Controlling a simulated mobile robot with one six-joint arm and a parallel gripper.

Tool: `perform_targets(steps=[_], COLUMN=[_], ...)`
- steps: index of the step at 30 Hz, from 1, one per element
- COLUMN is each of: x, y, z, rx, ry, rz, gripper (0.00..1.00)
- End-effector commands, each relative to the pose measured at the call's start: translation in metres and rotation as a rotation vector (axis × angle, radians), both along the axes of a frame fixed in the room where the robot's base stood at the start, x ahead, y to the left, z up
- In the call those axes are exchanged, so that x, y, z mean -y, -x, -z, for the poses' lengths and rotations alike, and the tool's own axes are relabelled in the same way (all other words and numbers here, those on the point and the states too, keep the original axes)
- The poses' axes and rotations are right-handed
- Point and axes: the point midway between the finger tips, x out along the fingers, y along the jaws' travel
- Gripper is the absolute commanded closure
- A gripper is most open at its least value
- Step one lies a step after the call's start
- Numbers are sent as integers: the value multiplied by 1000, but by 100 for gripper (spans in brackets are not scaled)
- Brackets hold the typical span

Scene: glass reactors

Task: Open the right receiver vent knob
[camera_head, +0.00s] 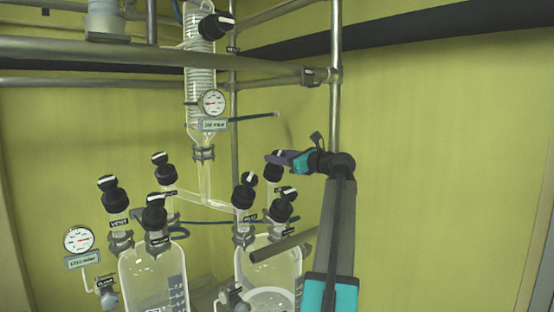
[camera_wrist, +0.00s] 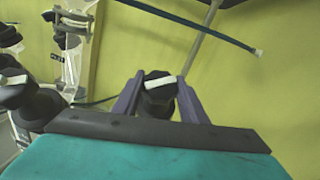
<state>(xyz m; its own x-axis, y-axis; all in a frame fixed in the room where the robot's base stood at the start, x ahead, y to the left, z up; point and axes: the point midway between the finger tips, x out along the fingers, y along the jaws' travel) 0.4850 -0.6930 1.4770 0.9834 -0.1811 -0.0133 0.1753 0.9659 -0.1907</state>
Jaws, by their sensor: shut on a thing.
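The right receiver (camera_head: 272,264) is a clear glass vessel with several black knobs on top. My gripper (camera_head: 277,157) reaches in from the right above it. Its purple fingers stand on either side of the rear knob (camera_head: 274,173), shut on it. In the wrist view my gripper (camera_wrist: 158,84) has one finger on each side of this black knob (camera_wrist: 158,98). The knob's white bar lies nearly crosswise, slightly tilted. I cannot read a label on this knob; the gripper partly hides it in the head view.
Two other black knobs, one at left (camera_head: 245,190) and one in front (camera_head: 284,205), stand close to the held one. A left receiver (camera_head: 152,280) has its own knobs. A glass coil column (camera_head: 200,85) and metal rails (camera_head: 336,90) stand behind. The right side is clear.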

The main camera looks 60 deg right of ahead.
Motion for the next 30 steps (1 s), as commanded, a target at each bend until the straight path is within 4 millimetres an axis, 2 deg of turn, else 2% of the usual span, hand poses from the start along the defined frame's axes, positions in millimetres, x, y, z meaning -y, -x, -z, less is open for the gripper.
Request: perform_targets(steps=[12,13,16,30], x=[0,0,0,1], y=[-1,-1,-1,0], z=[-4,-4,-3,-4], rx=[6,6,4,0], ry=[5,4,4,4], rz=[-8,-8,-8,-6], gripper=[84,60,43,43])
